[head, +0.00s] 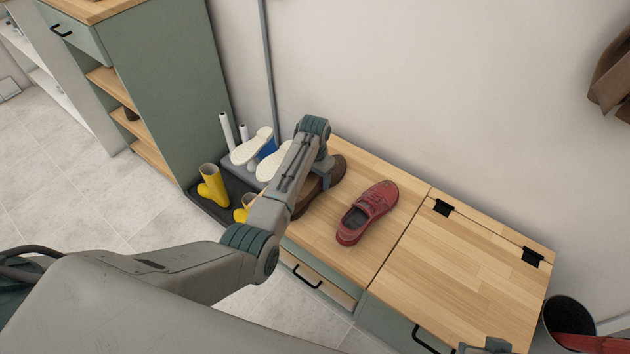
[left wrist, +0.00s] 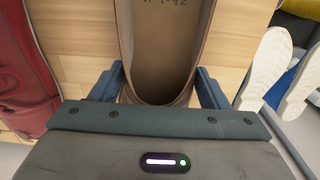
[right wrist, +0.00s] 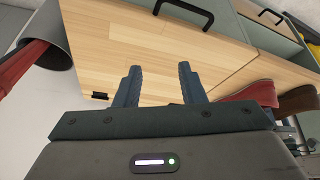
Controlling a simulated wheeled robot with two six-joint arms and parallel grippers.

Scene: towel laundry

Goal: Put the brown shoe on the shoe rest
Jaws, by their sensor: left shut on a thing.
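The brown shoe (head: 336,172) is on or just above the left end of the wooden bench top, partly hidden by my left arm. My left gripper (head: 322,180) is shut on it. In the left wrist view, the fingers (left wrist: 160,76) sit either side of the shoe's heel opening (left wrist: 162,50). What looks like the shoe rest, with white upright posts (head: 227,131), stands left of the bench, and white-soled shoes (head: 251,146) are propped on it. My right gripper (right wrist: 159,72) is open and empty over the bench's right part; only a bit shows in the head view (head: 487,346).
A red shoe (head: 368,212) lies on the bench top (head: 470,255), right of the brown one. Yellow boots (head: 213,186) stand on a dark tray (head: 214,212) by the green cabinet (head: 165,75). A dark bin (head: 568,315) stands at the right. The bench's right top is clear.

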